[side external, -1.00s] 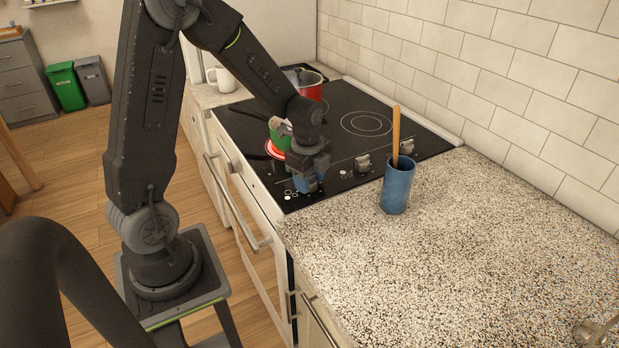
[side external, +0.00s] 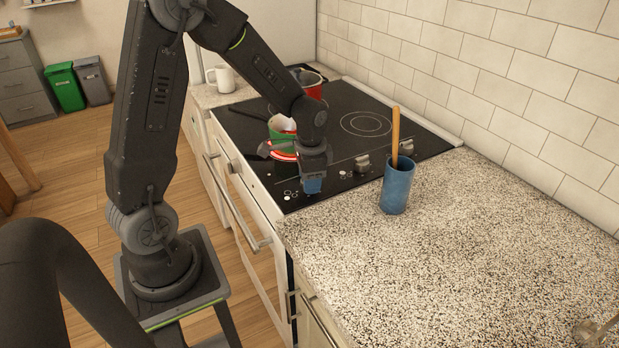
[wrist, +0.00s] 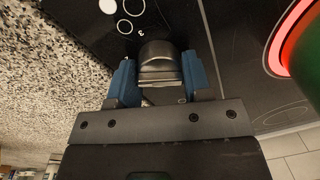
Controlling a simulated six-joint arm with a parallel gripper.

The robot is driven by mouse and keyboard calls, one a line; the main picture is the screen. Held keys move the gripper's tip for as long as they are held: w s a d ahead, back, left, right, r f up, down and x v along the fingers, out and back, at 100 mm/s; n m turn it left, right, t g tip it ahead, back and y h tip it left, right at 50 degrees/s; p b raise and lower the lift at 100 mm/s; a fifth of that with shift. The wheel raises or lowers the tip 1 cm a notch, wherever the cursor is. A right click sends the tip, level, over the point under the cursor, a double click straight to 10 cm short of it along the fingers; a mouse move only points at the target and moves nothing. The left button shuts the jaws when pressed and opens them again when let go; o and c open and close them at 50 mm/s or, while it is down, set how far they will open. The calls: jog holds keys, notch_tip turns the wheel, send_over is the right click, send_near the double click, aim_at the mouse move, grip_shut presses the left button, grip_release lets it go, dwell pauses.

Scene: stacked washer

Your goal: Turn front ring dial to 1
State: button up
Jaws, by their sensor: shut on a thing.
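My gripper (side external: 313,186) points down at the near edge of the black cooktop (side external: 335,130). In the wrist view my gripper (wrist: 161,80) has its two blue fingers on either side of a grey dial (wrist: 160,62), shut on it. White circles and a small digit-like mark are printed beside the dial. In the side view my gripper hides this dial. The front ring (wrist: 279,45) glows red in the wrist view. A green pot (side external: 281,128) stands over the glow in the side view.
Two more grey dials (side external: 362,163) (side external: 406,147) sit to the right on the cooktop. A blue cup (side external: 397,187) with a wooden utensil stands on the speckled counter (side external: 470,240). A red pot (side external: 309,84) and a white mug (side external: 222,78) are farther back.

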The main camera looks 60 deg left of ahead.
jog(key=n, duration=0.5)
jog(key=shift+d+f+n, duration=0.1)
jog(key=shift+n, duration=0.2)
jog(key=n, duration=0.5)
jog(key=shift+n+g, duration=0.3)
jog(key=shift+g, duration=0.1)
jog(key=o, duration=0.9)
notch_tip(320, 180, up, 14)
jog(key=shift+w+d, duration=0.2)
jog(key=shift+w, duration=0.15)
